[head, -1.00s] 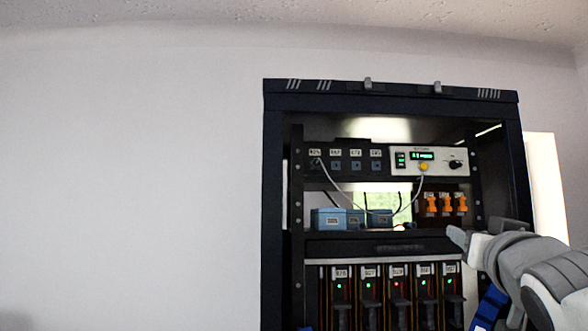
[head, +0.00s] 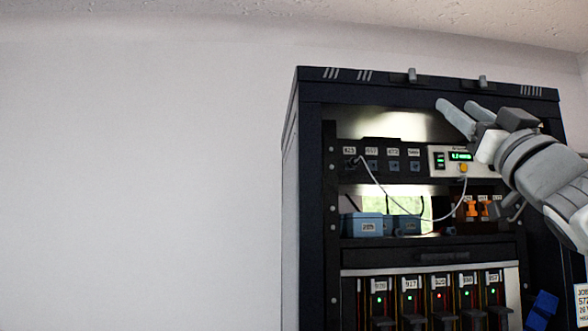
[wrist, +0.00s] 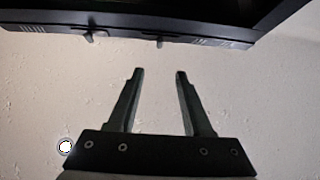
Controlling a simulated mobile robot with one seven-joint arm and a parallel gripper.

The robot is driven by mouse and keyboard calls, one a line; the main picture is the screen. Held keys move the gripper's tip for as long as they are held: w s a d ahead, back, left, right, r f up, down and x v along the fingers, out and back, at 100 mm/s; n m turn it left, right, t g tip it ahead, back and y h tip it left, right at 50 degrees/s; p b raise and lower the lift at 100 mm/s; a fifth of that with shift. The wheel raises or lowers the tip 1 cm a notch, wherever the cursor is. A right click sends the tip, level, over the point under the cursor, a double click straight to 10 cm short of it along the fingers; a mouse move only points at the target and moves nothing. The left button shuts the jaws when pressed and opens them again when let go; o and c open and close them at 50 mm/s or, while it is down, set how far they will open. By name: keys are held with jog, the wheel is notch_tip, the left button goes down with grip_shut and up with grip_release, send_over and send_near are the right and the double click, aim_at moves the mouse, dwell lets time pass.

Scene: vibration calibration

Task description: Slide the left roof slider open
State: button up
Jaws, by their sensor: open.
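The left roof slider (head: 412,75) is a small grey tab on the top front edge of the black cabinet (head: 310,180). A second grey tab, the right roof slider (head: 482,82), stands to its right. My gripper (head: 456,104) is open and empty, with its fingers pointing up and left in front of the cabinet's upper opening. Its tips appear below the two sliders, apart from both. In the wrist view, which looks upside down, the open fingers (wrist: 158,73) point towards the cabinet edge, where both tabs show. The left slider seems to be the right-hand tab (wrist: 159,43) there.
The cabinet holds a panel with a green display (head: 460,156), a hanging grey cable, blue boxes (head: 365,224) and a row of modules with small lights (head: 437,295). Bare wall lies left of the cabinet. The ceiling is above it.

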aim_at(414, 76)
jog(key=p+x, duration=1.2)
jog(key=x, duration=0.3)
jog(key=shift+d+r, duration=0.1)
jog(key=shift+r, duration=0.05)
jog(key=shift+p+x, duration=0.75)
jog(key=shift+x, duration=0.15)
jog(key=shift+c, duration=0.3)
grip_shut()
